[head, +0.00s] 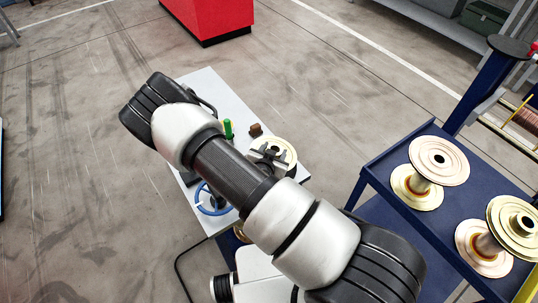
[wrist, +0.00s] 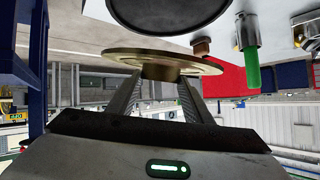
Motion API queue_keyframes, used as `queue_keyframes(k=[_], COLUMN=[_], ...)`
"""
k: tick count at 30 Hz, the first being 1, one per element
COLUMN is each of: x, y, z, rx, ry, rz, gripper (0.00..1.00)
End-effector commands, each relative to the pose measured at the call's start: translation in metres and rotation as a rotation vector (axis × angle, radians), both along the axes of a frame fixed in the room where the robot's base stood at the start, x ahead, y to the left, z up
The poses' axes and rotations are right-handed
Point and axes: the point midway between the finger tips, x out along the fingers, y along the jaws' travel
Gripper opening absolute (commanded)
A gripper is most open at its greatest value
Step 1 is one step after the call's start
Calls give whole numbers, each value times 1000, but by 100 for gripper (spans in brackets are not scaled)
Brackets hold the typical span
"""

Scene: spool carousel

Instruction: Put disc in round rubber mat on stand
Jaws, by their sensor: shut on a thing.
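My gripper (wrist: 157,84) is shut on a brass-coloured disc (wrist: 165,62), which shows nearly edge-on between the fingertips in the wrist view. In the head view my gripper (head: 269,155) and the pale gold disc (head: 287,150) are at the right side of the light worktable. A round black surface with a pale rim (wrist: 168,12) lies close to the disc at the top of the wrist view, apart from it; it looks like the round mat. In the head view I cannot make out this mat; my arm covers much of the table.
A green cylinder (head: 228,128) and a small brown block (head: 255,130) stand on the worktable (head: 216,88) near the disc. A blue ring (head: 213,208) is at its near left. A blue cart (head: 398,152) with several flanged spools is at right. A red cabinet (head: 210,15) stands behind.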

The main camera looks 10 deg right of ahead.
Motion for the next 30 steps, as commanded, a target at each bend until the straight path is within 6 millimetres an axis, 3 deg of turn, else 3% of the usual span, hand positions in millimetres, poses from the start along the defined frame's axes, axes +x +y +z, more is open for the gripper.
queue_keyframes(k=[3, 9, 17, 30], x=[10, 22, 24, 24], y=[3, 11, 13, 12], z=[-17, -25, -33, -72], rx=[-128, -221, -231, -228], ry=[-21, -63, -71, -71], rz=[174, 331, 353, 350], gripper=[5, 5, 5, 5])
